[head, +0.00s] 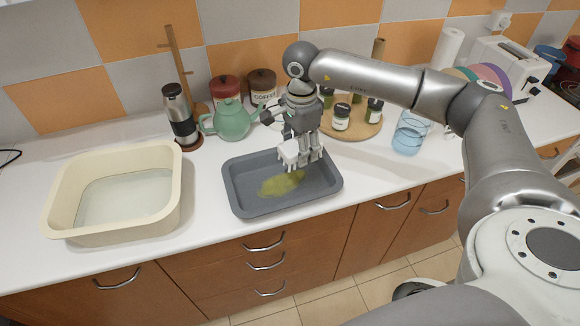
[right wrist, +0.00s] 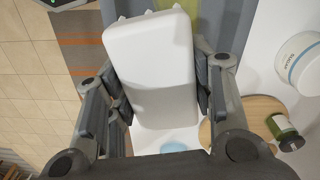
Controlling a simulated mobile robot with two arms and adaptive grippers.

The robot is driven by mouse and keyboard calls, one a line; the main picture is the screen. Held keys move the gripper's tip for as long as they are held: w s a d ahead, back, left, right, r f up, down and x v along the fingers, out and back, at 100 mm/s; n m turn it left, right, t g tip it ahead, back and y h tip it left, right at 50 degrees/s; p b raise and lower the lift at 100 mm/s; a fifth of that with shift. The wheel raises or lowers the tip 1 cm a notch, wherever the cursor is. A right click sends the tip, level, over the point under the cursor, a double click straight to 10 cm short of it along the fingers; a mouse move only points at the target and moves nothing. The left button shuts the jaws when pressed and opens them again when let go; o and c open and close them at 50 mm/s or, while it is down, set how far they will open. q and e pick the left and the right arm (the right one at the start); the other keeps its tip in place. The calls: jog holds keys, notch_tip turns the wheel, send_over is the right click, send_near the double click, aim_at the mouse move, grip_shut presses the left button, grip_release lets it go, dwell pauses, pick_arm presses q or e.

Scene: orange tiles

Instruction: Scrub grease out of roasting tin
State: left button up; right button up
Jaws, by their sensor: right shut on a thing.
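The grey roasting tin (head: 240,205) lies on the white counter, with a yellow-green grease patch (head: 281,186) on its floor. My right gripper (head: 302,153) is over the back part of the tin, shut on a white block-shaped scrubber (head: 289,155). In the right wrist view the scrubber (right wrist: 150,65) sits between both fingers and covers much of the tin. A bit of the grease (right wrist: 210,8) shows beyond it. I cannot tell whether the scrubber touches the tin. My left gripper is not in view.
A cream basin (head: 60,205) of water stands at the left. Behind the tin are a green teapot (head: 230,122), a flask (head: 179,112) and canisters (head: 262,84). A round wooden board (head: 362,128) with jars and a blue glass (head: 409,134) are on the right.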

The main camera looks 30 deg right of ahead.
jog(key=shift+w+d+m, duration=0.15)
jog(key=shift+d+m, duration=0.1)
jog(key=shift+m, duration=0.15)
jog(key=shift+w+d+f+b, duration=0.1)
jog(key=shift+w+f+b, duration=0.1)
jog(key=shift+f+b, duration=0.45)
notch_tip(320, 180, down, 2)
jog(key=shift+d+f+b, duration=0.1)
jog(key=shift+f+b, duration=0.1)
jog(key=shift+b, duration=0.15)
jog(key=shift+f, duration=0.4)
pick_arm(q)
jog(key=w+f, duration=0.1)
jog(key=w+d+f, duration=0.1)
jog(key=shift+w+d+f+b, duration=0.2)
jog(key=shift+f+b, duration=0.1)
jog(key=shift+b, duration=0.1)
pick_arm(e)
jog(key=shift+f, duration=0.3)
